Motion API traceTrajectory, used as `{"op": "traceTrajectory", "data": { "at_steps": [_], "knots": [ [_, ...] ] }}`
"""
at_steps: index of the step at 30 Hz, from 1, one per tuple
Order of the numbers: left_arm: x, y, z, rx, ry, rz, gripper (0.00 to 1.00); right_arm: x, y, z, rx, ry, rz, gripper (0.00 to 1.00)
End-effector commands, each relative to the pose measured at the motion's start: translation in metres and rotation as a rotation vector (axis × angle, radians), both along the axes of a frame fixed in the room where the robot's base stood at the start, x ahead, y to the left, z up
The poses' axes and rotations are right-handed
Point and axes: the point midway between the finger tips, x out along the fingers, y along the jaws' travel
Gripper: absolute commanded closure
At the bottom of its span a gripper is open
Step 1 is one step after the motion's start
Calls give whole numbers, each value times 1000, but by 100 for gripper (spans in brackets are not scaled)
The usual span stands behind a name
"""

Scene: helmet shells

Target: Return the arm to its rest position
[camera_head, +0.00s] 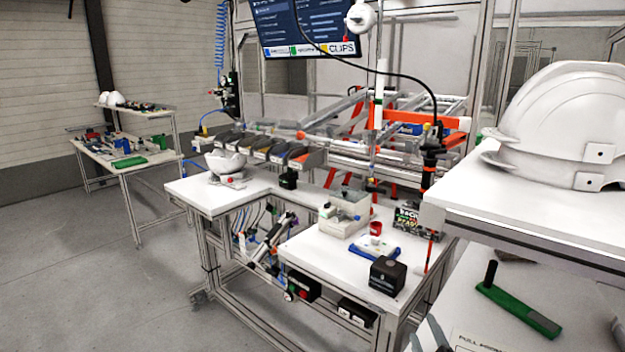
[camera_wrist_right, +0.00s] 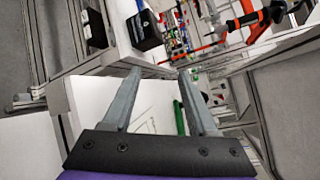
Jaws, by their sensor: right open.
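My right gripper (camera_wrist_right: 160,72) is open, with its two grey fingers spread apart and nothing between the tips. In the wrist view the fingers point towards the workbench, with a white sheet and a green-handled item behind them. In the head view only grey finger parts show at the bottom edge, low on the right side, in front of the near table. The rest of my right arm is hidden. My left gripper is in neither view.
White helmet shells (camera_head: 565,120) sit on a white shelf (camera_head: 495,205) at right. Below lies a green tool (camera_head: 517,310) on the near table. The workbench (camera_head: 305,250) holds a black box (camera_head: 387,276) and a white bowl-like shell (camera_head: 225,162). Floor at left is clear.

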Motion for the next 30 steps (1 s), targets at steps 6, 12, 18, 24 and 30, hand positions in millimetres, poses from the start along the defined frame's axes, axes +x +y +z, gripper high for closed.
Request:
{"op": "traceTrajectory", "data": {
  "at_steps": [6,12,18,24,30],
  "knots": [
    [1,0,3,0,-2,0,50,-98,73,-68,-876,344,575,41],
    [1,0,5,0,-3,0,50,-196,70,-129,-1478,561,1077,41],
    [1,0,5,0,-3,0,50,-228,60,-145,-1638,623,1248,41],
    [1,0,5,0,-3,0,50,-228,60,-145,-1638,623,1248,41],
    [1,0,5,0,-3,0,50,-228,60,-145,-1638,623,1248,41]
  ]
}}
